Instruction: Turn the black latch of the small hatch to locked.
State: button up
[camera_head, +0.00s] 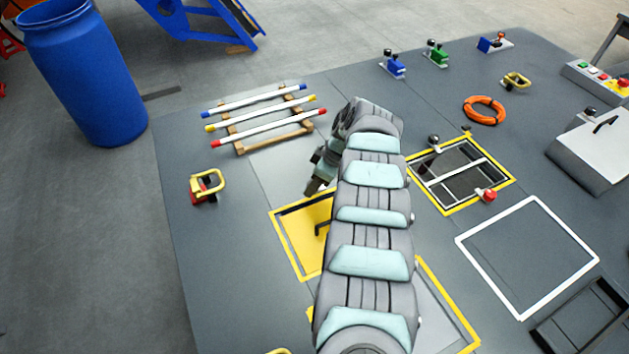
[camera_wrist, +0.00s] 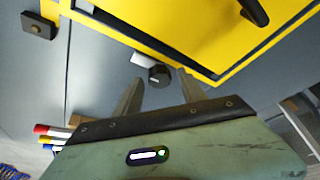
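The small hatch (camera_head: 290,241) is a yellow panel in a yellow frame, left of my arm in the head view. It fills the top of the wrist view (camera_wrist: 150,12). A black bent handle (camera_wrist: 254,11) stands on it. The black latch (camera_wrist: 159,75) shows as a dark round knob by the frame's edge, beside a small pale plate (camera_wrist: 142,60). My gripper (camera_wrist: 158,87) is open, its two fingers on either side of the knob in the picture. I cannot tell whether they touch it. In the head view, my arm hides the latch.
A rack of coloured-tipped rods (camera_head: 264,117) lies behind the hatch. A red block with a yellow handle (camera_head: 206,187) is to the left. A yellow-framed grid opening (camera_head: 459,173) and a white square outline (camera_head: 527,257) lie to the right.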

grip_shut()
